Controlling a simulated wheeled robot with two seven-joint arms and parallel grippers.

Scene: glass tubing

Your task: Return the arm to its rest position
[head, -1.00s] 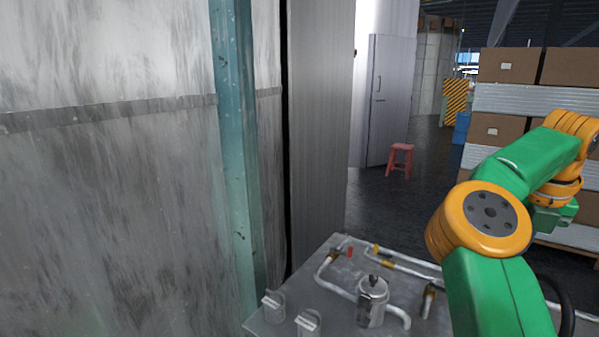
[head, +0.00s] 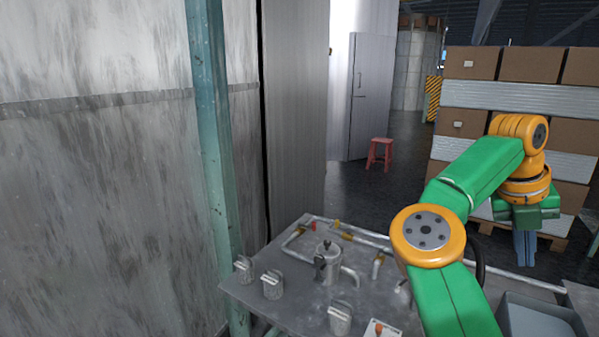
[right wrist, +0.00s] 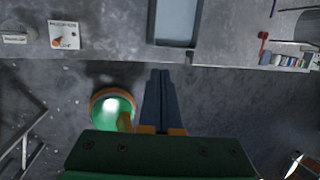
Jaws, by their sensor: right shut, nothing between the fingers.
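My right arm, green with orange joints, reaches out on the right of the head view. My right gripper (head: 525,262) hangs with its blue-grey fingers pointing down, shut and empty, beyond the far right part of the metal workbench (head: 252,292). In the right wrist view the two fingers (right wrist: 162,74) lie together with nothing between them. They show over the dark floor, close to the bench edge in the picture, and no contact shows. My left gripper is in neither view.
The bench bears white pipes (head: 378,266), a metal pot (head: 328,266), knobs (head: 272,286) and a grey tray (head: 536,318), also in the right wrist view (right wrist: 152,30). Boxes (head: 470,62) are stacked behind my gripper. A red stool (head: 380,150) stands on open floor. A wall (head: 100,180) closes the left.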

